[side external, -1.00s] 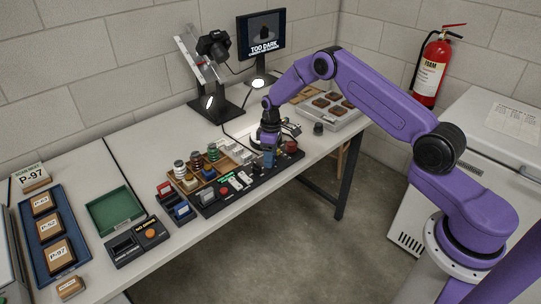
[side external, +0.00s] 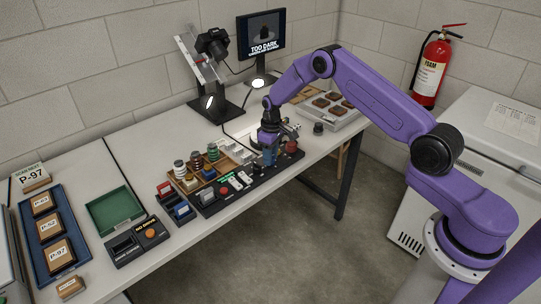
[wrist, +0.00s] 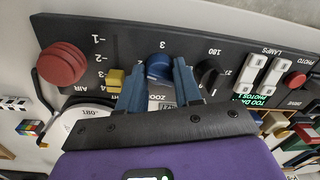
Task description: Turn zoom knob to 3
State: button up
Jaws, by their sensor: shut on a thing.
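The blue zoom knob (wrist: 159,68) sits on the dark control panel (wrist: 118,40), above the ZOOM label in the wrist view. A white 3 is printed just above the knob. My gripper (wrist: 156,72) has one blue finger on each side of the knob and is shut on it. The direction of the knob's pointer is not clear. In the side external view, my gripper (side external: 268,159) is down at the panel's right part, and its fingers hide the knob.
A red AIR knob (wrist: 62,64) and a yellow slider (wrist: 115,80) are left of the zoom knob. A black knob (wrist: 211,77) and white lamp switches (wrist: 254,68) are to its right. The monitor (side external: 262,34) reads TOO DARK.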

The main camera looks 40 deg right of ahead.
aim_at(274, 159)
jog(key=m, duration=0.7)
jog(key=shift+d, duration=0.1)
jog(key=m, duration=0.7)
jog(key=shift+s+t, duration=0.1)
jog(key=shift+t, duration=0.2)
jog(key=o, duration=1)
jog(key=shift+o, duration=0.2)
jog(key=shift+r, duration=0.1)
notch_tip(274, 159, up, 17)
jog(key=shift+s+d, duration=0.3)
jog(key=shift+s, duration=0.05)
jog(key=shift+a+r, duration=0.1)
jog(key=shift+r, duration=0.05)
